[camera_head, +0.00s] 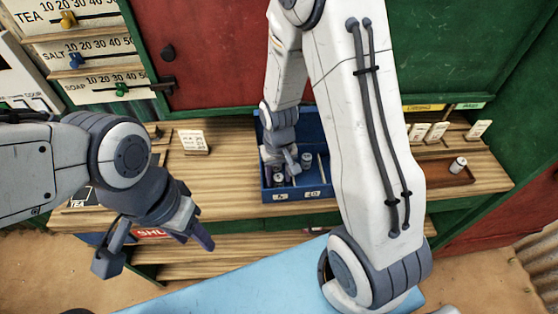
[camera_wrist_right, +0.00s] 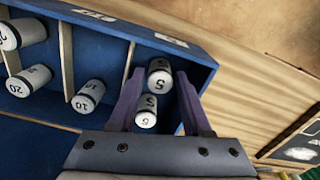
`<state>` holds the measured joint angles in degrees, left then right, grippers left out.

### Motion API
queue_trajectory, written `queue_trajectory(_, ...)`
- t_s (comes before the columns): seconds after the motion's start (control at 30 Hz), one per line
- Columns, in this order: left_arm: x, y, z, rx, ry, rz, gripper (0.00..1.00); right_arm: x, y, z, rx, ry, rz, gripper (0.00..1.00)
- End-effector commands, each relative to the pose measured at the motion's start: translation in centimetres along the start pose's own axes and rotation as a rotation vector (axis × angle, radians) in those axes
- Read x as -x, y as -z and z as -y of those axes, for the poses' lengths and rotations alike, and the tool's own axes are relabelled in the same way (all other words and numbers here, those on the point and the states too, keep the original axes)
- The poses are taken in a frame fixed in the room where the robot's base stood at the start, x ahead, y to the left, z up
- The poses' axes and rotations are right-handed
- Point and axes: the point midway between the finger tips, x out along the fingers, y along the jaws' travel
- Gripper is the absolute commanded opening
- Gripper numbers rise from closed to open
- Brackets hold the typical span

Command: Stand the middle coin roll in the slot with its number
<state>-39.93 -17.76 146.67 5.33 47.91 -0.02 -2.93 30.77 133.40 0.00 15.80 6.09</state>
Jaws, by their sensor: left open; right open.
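The blue slotted box (camera_head: 267,193) stands on the wooden counter in the head view, with number labels on its front wall. My right gripper (camera_head: 287,164) reaches down into it. Another white roll (camera_head: 457,165) is in the brown tray (camera_head: 432,172). My left gripper (camera_head: 160,240) is open and empty at the left.
A price card (camera_head: 194,141) stands left of the box. Several small cards (camera_head: 437,131) stand at the back right. My right arm hides part of the counter between box and brown tray. A pale blue surface (camera_head: 240,285) lies in front.

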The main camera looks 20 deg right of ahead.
Motion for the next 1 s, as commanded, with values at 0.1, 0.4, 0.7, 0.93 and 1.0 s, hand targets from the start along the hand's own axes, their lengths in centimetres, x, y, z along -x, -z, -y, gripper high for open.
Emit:
queue_trajectory(0.1,-0.2,0.0,0.0,0.0,0.0,0.0,0.5,2.5,0.2,0.0,0.0,0.001,-0.009,0.49)
queue_trajectory(0.4,-0.4,0.0,0.0,0.0,0.0,0.0,0.5,8.4,0.1,0.0,0.0,0.001,-0.006,0.49)
queue_trajectory(0.7,-0.4,0.0,0.0,0.0,0.0,0.0,0.5,11.9,-1.8,2.7,0.095,0.01,-0.012,0.49)
queue_trajectory(0.93,-0.4,0.0,0.0,0.0,0.0,0.0,0.5,15.9,-11.3,9.8,0.462,0.054,-0.029,0.49)
queue_trajectory(1.0,-0.4,0.0,0.0,0.0,0.0,0.0,0.5,16.6,-13.9,10.7,0.556,0.068,-0.031,0.49)
